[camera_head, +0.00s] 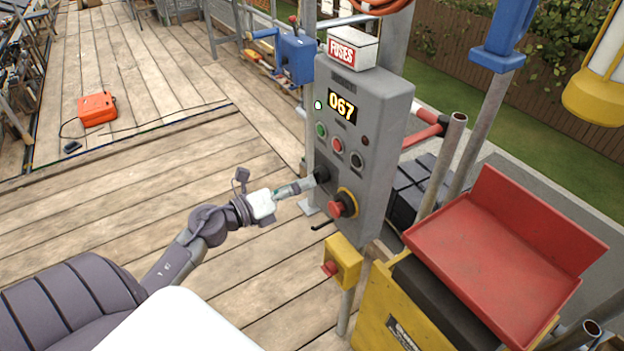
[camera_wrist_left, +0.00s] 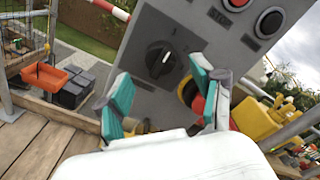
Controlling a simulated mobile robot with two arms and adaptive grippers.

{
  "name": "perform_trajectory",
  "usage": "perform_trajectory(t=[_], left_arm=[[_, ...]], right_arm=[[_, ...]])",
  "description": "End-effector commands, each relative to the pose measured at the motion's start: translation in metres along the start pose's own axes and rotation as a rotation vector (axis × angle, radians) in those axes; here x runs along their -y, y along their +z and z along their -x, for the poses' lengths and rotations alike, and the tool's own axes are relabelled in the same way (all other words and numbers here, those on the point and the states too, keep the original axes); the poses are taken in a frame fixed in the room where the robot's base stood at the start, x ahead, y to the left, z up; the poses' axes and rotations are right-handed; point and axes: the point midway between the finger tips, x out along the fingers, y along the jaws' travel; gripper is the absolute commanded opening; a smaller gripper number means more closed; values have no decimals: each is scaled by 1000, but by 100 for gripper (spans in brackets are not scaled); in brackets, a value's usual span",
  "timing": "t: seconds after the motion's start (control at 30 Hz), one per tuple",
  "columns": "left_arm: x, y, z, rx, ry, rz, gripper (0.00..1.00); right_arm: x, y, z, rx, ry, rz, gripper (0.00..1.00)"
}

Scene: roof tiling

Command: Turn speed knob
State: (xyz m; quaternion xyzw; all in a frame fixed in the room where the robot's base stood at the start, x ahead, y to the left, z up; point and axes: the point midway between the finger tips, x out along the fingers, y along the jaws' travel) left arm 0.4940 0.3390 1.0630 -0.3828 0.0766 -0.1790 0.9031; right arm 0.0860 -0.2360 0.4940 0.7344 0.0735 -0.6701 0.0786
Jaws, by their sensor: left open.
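The grey control box (camera_head: 352,140) stands on a post and its display (camera_head: 342,105) reads 067. The black speed knob (camera_head: 321,175) is low on its front face. In the left wrist view the knob (camera_wrist_left: 160,58) shows a white pointer mark and a dial scale around it. My left gripper (camera_head: 308,184) is open, its tips close to the knob; in the wrist view its fingers (camera_wrist_left: 165,98) lie below the knob, one to each side. Whether they touch it I cannot tell. My right gripper is not in view.
A red emergency button (camera_head: 337,209) with a yellow ring sits just below the knob. Green, red and black buttons are above it. A red tray (camera_head: 500,255) stands to the right. The deck left is mostly clear.

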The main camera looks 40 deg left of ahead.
Motion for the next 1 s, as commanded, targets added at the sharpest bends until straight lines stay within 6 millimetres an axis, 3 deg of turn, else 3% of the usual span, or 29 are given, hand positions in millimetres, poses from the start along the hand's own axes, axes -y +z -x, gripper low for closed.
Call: perform_trajectory(t=[0.2,0.4,1.0], left_arm=[[-1,-1,48,0,4,3,67],[0,0,76,1,1,0,67],[0,0,83,1,-1,0,67]], right_arm=[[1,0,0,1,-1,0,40],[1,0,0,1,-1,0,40],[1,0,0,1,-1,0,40]])
